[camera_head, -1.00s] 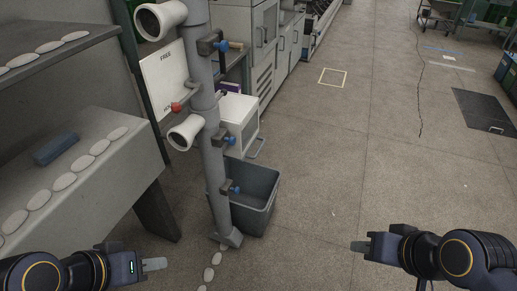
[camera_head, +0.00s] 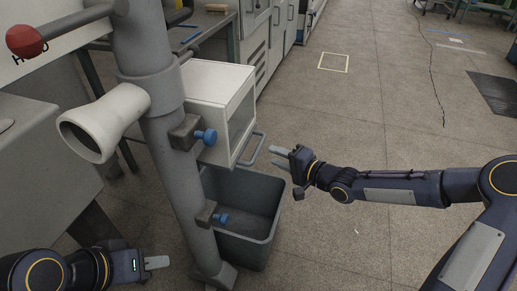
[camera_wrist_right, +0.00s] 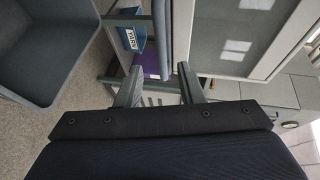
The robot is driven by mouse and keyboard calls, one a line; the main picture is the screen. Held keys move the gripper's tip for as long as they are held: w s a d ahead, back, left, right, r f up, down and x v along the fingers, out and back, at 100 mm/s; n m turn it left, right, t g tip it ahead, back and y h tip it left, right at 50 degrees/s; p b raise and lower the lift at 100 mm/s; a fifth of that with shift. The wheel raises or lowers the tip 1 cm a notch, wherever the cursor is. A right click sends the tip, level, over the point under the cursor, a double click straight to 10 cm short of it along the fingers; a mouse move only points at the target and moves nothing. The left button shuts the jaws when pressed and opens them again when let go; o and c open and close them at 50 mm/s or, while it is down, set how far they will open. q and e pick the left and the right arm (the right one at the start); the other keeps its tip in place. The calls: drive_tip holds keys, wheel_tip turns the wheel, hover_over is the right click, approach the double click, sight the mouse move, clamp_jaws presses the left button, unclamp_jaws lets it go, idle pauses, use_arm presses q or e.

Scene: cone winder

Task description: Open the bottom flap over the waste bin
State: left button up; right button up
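The white box (camera_head: 210,95) with a framed glass front is mounted on the grey post. A grey bar handle (camera_head: 253,150) sticks out at its lower front edge, over the grey waste bin (camera_head: 242,218). My right gripper (camera_head: 281,156) is just right of the handle, apart from it, pointing left. In the right wrist view its fingers (camera_wrist_right: 158,85) are open and empty. A blue-grey bar, apparently the handle (camera_wrist_right: 164,30), lies ahead between them. The bin (camera_wrist_right: 45,45) is at left, the glass front (camera_wrist_right: 240,30) at right. My left gripper (camera_head: 157,262) is low at left, away from the box; its opening is unclear.
The grey post (camera_head: 165,140) carries blue-knobbed clamps (camera_head: 205,136), a white funnel (camera_head: 103,122) and a red ball knob (camera_head: 25,40). A grey table (camera_head: 45,160) stands at left.

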sight(258, 147)
drive_tip(key=b+x, duration=0.3)
drive_tip(key=x, duration=0.5)
drive_tip(key=shift+r, duration=0.1)
clamp_jaws()
